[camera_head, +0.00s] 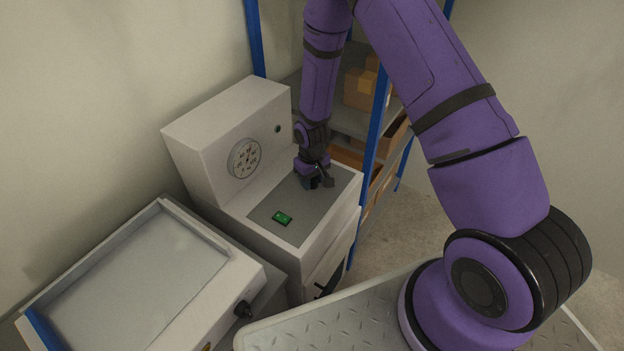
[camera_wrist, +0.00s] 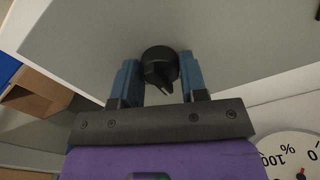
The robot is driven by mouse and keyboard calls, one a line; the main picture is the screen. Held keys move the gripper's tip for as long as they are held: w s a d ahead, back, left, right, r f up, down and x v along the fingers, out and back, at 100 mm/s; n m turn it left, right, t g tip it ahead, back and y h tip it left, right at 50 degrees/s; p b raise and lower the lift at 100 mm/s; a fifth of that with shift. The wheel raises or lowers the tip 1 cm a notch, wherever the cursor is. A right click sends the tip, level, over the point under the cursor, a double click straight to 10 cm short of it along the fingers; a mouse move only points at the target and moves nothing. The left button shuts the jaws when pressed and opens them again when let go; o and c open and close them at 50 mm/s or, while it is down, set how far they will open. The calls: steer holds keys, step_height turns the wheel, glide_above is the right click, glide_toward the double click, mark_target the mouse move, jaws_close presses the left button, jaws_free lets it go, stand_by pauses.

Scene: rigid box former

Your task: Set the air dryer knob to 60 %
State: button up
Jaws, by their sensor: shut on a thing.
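The air dryer knob (camera_wrist: 158,62) is black and round with a pointed grip, and it stands out from a flat grey panel in the wrist view. The blue fingers of my gripper (camera_wrist: 158,76) lie on both sides of it and are shut on it. The knob's pointed end faces down and slightly right in that view. In the head view my gripper (camera_head: 314,182) is low over the grey top panel (camera_head: 268,208) of the white machine, and it hides the knob. A round white dial (camera_head: 245,158) is on the upright housing; its edge shows in the wrist view (camera_wrist: 293,153) with "100%" and "0" marks.
A green lit switch (camera_head: 282,218) is on the same panel, nearer the front. A white shallow tray unit (camera_head: 150,280) with a black knob (camera_head: 243,309) stands at left. Blue-posted shelves with cardboard boxes (camera_head: 362,90) stand close behind my arm. Floor shows at right.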

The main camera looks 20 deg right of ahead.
steer(key=o, duration=0.9)
steer(key=shift+r, duration=0.1)
step_height(320, 180, up, 11)
steer(key=shift+f, duration=0.2)
